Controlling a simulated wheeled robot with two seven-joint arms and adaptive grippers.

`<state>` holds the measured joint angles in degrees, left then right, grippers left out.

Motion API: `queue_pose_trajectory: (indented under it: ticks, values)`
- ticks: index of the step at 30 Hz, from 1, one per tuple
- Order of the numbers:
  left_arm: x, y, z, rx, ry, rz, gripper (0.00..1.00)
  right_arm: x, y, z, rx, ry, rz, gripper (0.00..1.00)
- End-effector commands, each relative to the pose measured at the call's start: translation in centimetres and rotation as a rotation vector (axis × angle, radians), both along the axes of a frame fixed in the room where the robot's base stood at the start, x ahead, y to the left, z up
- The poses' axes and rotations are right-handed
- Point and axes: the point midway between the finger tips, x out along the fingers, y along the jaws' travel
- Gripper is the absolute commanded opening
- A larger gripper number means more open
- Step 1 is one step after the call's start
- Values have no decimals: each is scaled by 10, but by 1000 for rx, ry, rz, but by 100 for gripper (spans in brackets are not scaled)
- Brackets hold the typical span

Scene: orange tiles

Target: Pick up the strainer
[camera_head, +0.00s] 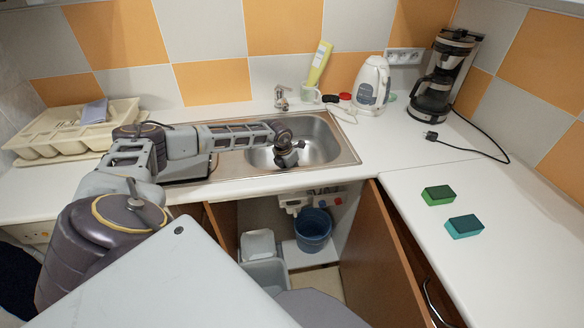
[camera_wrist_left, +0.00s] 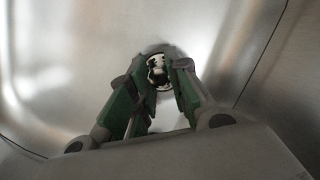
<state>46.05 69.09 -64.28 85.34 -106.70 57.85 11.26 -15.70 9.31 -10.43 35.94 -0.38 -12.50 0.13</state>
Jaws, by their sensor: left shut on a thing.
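The strainer (camera_wrist_left: 157,68) shows in the left wrist view as a small round piece with dark and pale patches, at the drain of the metal sink (camera_head: 326,143). My left gripper (camera_wrist_left: 160,72) reaches down into the basin, with one green-padded finger on each side of the strainer, shut on it. I cannot tell whether the strainer is clear of the drain. In the head view my left gripper (camera_head: 287,158) is over the basin and the strainer is hidden behind it. My right gripper is not in view.
A faucet (camera_head: 281,98) stands behind the basin. A white kettle (camera_head: 371,85) and a coffee maker (camera_head: 440,80) stand at the back right. A green sponge (camera_head: 438,195) and a teal sponge (camera_head: 464,226) lie on the right counter. A cabinet door (camera_head: 375,255) stands open below.

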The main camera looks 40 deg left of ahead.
Motion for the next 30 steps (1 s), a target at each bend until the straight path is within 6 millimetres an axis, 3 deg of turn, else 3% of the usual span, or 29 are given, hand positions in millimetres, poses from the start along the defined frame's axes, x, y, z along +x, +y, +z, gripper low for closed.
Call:
queue_pose_trajectory:
  ticks: [11, 19, 30]
  values:
    - [1, 0, 15, 0, -2, 0, 0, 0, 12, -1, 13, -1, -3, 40]
    - [1, 0, 52, 1, -3, -1, 0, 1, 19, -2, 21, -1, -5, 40]
    - [0, 0, 95, 1, -2, -1, 0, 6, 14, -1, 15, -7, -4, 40]
